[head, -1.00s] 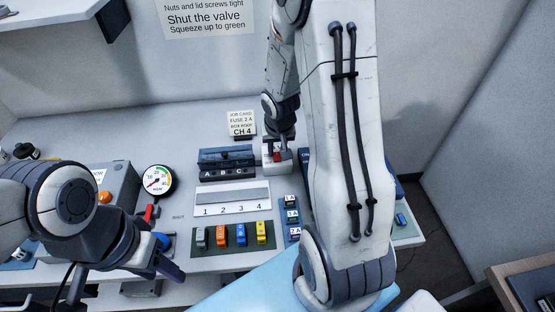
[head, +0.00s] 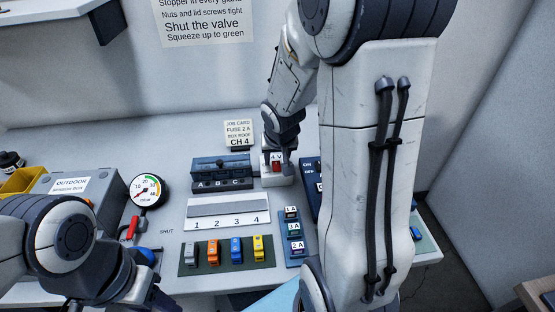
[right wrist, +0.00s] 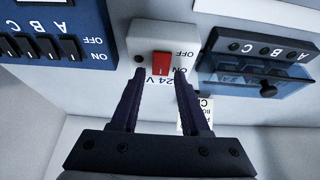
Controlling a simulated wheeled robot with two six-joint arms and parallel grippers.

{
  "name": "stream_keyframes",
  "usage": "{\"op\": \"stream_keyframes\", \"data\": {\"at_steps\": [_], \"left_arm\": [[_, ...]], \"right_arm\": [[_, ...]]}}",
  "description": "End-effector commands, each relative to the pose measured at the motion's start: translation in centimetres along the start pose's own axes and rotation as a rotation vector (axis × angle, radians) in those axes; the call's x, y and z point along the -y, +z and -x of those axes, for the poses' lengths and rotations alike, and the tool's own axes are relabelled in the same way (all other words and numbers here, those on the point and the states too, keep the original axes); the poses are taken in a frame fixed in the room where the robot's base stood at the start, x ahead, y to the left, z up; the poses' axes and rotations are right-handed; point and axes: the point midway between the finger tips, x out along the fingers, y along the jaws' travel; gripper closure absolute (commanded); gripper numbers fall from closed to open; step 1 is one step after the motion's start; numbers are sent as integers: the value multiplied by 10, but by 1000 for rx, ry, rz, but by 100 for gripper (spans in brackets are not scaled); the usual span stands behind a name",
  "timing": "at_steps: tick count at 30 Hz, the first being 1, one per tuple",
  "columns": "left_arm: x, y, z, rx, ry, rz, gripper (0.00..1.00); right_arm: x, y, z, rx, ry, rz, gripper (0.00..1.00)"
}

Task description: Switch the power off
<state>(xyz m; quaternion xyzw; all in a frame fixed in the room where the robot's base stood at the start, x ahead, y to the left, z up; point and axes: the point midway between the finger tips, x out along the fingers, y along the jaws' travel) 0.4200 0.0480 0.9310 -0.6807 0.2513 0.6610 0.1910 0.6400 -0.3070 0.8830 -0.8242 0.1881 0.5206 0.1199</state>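The power switch is a red rocker (head: 276,163) on a small white box (head: 275,180) at the back of the bench. In the right wrist view the rocker (right wrist: 161,65) appears upside down, with ON, OFF and 24 V lettering on its box (right wrist: 187,38). My right gripper (right wrist: 158,73) is open, its two dark fingers apart with the rocker between and just beyond the tips. I cannot tell whether a finger touches it. My left gripper (head: 152,300) is low at the left, partly cut off and apart from the switch; its opening is unclear.
A lettered fuse holder (head: 222,173) stands left of the switch, and a dark blue switch panel (right wrist: 55,38) stands on its other side. A gauge (head: 145,190), a numbered strip (head: 228,222), coloured fuses on a green mat (head: 209,262) and an outdoor sensor box (head: 100,192) occupy the bench.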

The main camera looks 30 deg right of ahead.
Motion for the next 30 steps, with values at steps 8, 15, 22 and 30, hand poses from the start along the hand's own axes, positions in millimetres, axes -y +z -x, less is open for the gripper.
{"op": "stream_keyframes", "data": {"at_steps": [8, 15, 22, 30], "left_arm": [[0, 0, 0, 0, 0, 0, 50], [-1, 0, 10, 0, 0, 0, 50], [-2, -1, 25, 0, 0, 0, 50], [-2, -2, 30, 0, 0, 0, 50]], "right_arm": [[0, 3, -1, 7, 1, 1, 43], [1, 1, 21, 4, 1, 1, 43], [1, 0, 67, 1, 0, 0, 43], [0, 1, 101, 4, 0, 1, 43]]}}
